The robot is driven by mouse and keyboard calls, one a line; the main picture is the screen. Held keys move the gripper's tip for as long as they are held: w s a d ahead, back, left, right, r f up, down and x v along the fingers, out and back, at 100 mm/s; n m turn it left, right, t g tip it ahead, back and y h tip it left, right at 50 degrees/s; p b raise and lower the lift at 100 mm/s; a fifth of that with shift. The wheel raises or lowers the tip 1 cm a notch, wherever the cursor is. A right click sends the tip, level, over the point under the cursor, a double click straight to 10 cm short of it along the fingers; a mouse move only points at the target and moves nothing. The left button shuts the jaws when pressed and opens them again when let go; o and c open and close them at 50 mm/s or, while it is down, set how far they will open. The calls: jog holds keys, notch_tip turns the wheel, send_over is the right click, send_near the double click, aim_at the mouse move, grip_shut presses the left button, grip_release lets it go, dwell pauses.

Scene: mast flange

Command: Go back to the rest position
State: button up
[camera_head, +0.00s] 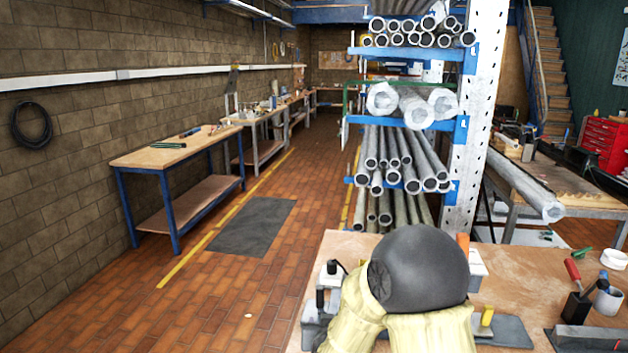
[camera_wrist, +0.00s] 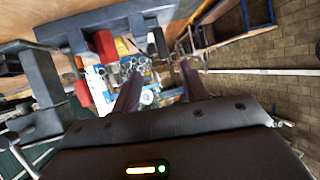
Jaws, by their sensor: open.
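My gripper (camera_wrist: 160,73) shows in the wrist view, with its two dark fingers apart. Nothing is visible between the fingertips except the distant, cluttered background. The wrist view is tilted, with a brick wall on its right. I cannot make out the gripper in the head view.
In the head view a wooden workbench (camera_head: 505,268) stands close in front, with a white roll (camera_head: 614,259) and tools at its right. Behind it is a blue rack (camera_head: 466,55) of metal pipes. A blue-legged table (camera_head: 165,158) stands left.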

jog(key=s+d+r+g+p, duration=0.1)
jog(key=s+d+g, duration=0.4)
jog(key=s, duration=0.6)
jog(key=s+d+r+g+p, duration=0.2)
jog(key=s+d+r+g, duration=0.2)
jog(key=s+d, duration=0.4)
jog(key=s+g, duration=0.1)
jog(key=s, duration=0.3)
jog(key=shift+s+h+p, duration=0.2)
jog(key=shift+h+p, duration=0.1)
